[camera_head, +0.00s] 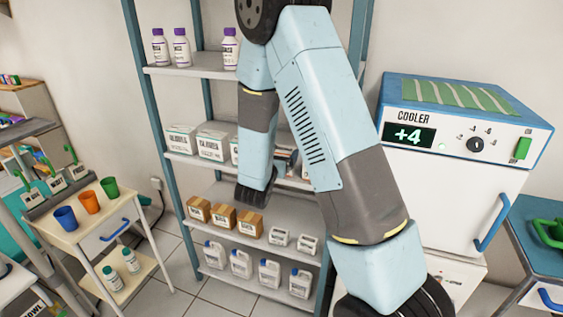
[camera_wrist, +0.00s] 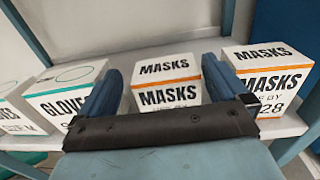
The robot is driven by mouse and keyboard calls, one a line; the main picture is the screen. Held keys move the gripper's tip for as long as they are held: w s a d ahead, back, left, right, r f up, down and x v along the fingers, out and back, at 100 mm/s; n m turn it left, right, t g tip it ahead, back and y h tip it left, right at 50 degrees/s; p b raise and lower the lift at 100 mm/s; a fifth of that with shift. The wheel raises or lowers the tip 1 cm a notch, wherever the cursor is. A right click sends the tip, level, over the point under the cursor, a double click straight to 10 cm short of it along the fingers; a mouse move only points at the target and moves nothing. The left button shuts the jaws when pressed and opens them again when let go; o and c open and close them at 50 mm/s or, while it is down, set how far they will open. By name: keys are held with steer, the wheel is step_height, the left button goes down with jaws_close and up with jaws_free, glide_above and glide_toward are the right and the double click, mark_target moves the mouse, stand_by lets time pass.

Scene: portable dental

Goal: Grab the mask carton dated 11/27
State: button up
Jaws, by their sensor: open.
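In the wrist view a white mask carton (camera_wrist: 166,82) with an orange stripe stands upright on the shelf, between the two fingers of my gripper (camera_wrist: 162,66). Its lower front, where a date would be, is hidden behind my gripper. My gripper is open, one finger on each side of this carton; I cannot tell whether they touch it. A second mask carton (camera_wrist: 275,68) with an orange stripe stands to the right, partly behind the right finger. Its date is partly covered and ends in 28.
A gloves carton (camera_wrist: 68,94) with a green stripe stands close left of the left finger. The shelf board (camera_wrist: 128,62) and a blue rack post are near. In the head view, white cartons (camera_head: 213,143) share the shelf, and a cooler (camera_head: 455,165) stands right.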

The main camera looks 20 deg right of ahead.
mark_target(285, 146)
steer(key=shift+f+x, duration=0.15)
steer(key=shift+x, duration=1.25)
steer(key=shift+f+x, duration=0.15)
steer(key=shift+x, duration=1.2)
steer(key=shift+s+d, duration=0.1)
steer(key=shift+d, duration=0.05)
steer(key=c, duration=0.8)
steer(key=shift+r, duration=0.1)
steer(key=shift+c, duration=0.2)
